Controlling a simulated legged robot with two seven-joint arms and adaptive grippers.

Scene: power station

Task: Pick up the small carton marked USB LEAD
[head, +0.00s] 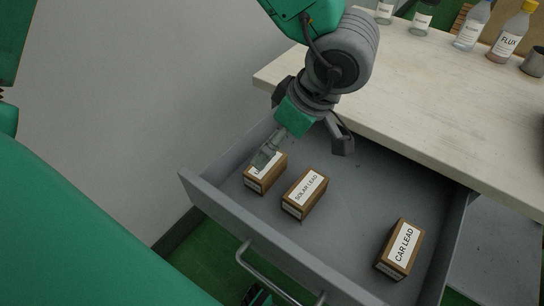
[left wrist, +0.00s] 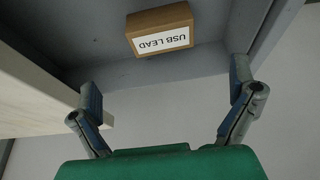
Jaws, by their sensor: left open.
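The small USB LEAD carton (left wrist: 160,28) is brown with a white label, which reads upside down in the left wrist view. In the head view the leftmost carton (head: 265,183) lies in the open drawer, its top label partly hidden by a finger. My left gripper (head: 303,153) is open and empty above the drawer, with one finger over this carton and the other off to the right. In the left wrist view the carton is beyond the open fingertips (left wrist: 165,78), not between them. My right gripper is not in view.
The SOLAR LEAD carton (head: 304,194) lies close to the right of the leftmost one. The CAR LEAD carton (head: 400,249) lies farther right in the grey drawer (head: 216,208). The pale worktop (head: 420,95) overhangs the drawer's back and carries bottles. Bare drawer floor lies between SOLAR LEAD and CAR LEAD.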

